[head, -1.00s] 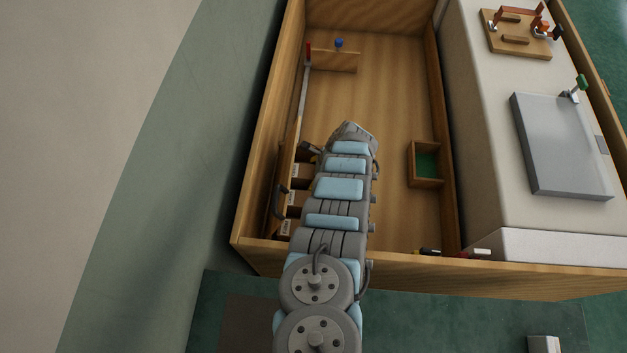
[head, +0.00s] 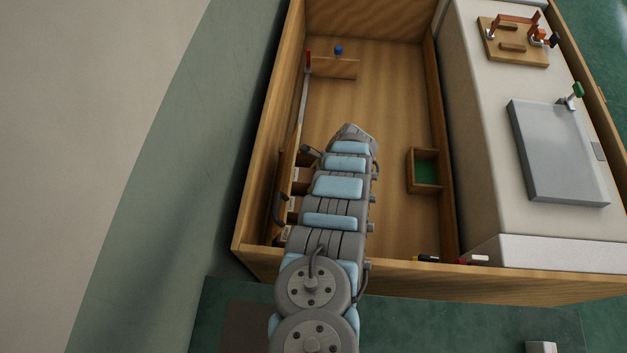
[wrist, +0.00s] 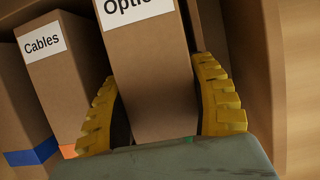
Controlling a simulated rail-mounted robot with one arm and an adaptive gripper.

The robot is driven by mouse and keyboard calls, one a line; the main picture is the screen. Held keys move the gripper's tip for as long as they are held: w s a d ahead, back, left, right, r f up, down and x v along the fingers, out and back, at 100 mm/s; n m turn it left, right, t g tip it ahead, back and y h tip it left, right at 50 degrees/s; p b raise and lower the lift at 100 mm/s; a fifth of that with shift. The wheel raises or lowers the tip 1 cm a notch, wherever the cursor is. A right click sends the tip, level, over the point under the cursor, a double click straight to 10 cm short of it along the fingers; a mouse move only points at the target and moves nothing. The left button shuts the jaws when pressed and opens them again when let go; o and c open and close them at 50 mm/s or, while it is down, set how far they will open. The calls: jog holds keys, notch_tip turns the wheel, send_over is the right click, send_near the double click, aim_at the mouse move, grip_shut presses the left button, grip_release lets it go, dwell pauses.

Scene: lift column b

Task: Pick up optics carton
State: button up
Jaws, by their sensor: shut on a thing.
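The optics carton (wrist: 153,75) is a brown box with a white label reading "Optic", cut off by the top edge of the wrist view. My gripper (wrist: 160,105) has its two yellow ridged fingers on either side of this carton and is shut on it. The carton stands in a row beside the Cables carton (wrist: 65,80). In the head view my arm covers the gripper and the optics carton.
Another brown carton with a blue band (wrist: 30,150) stands left of the Cables carton. A wooden wall (wrist: 270,70) is at the right in the wrist view. In the head view, a small wooden tray with a green bottom (head: 411,175) stands at the bin's right side. The bin floor (head: 390,110) between is mostly clear.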

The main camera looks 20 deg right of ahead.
jog(key=shift+r, duration=0.65)
jog(key=shift+s+d+f+y, duration=0.2)
jog(key=shift+d+f+y, duration=0.05)
jog(key=shift+y, duration=0.15)
jog(key=shift+s+d+f+t+y+b, duration=0.2)
jog(key=shift+d+t+y+b, duration=0.25)
jog(key=shift+t+y+b, duration=0.45)
